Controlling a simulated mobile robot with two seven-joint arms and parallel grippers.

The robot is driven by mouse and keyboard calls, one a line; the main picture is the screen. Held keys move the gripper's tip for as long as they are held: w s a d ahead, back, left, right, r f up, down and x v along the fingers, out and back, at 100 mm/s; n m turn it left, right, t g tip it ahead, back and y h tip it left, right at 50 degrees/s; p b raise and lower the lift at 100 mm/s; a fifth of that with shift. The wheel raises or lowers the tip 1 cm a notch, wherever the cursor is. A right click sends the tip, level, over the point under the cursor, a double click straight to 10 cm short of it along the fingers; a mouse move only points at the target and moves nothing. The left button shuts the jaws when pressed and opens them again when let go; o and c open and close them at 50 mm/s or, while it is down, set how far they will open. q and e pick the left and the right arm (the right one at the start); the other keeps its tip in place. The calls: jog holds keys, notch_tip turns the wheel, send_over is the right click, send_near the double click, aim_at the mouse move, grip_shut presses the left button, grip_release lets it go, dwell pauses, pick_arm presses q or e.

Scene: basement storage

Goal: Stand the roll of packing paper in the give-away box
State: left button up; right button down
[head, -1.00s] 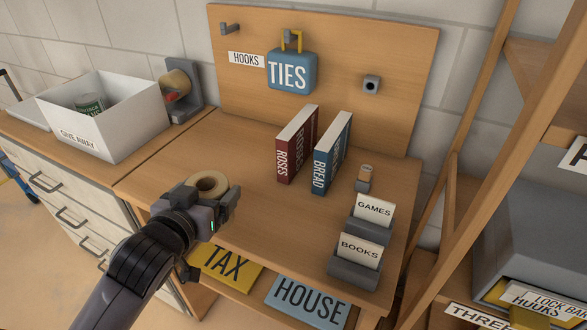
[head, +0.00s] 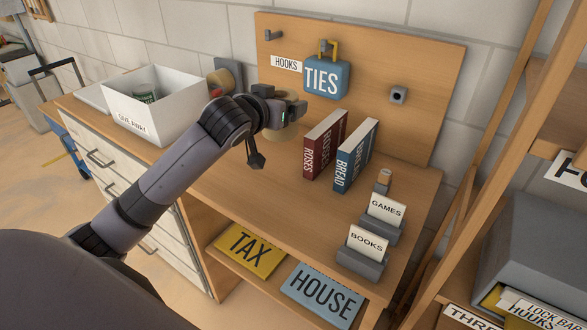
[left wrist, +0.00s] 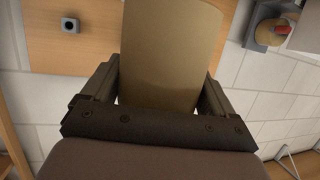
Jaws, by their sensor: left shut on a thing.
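The roll of packing paper (left wrist: 170,50) is tan and fills the middle of the left wrist view, between the two fingers. My left gripper (head: 290,110) is shut on it above the bench, left of the upright books. In the head view the gripper hides much of the roll. My right gripper is not in view.
A tape dispenser (head: 230,75) stands right of the box, partly behind my arm. A red book (head: 324,145) and a blue book (head: 356,156) stand upright on the bench. Card holders (head: 360,263) are at the front right.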

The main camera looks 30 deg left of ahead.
pick_arm(q)
notch_tip(320, 180, down, 16)
jog(key=shift+f+b, duration=0.25)
jog(key=shift+b, duration=0.3)
jog(key=shift+f, duration=0.1)
jog(key=o, duration=0.9)
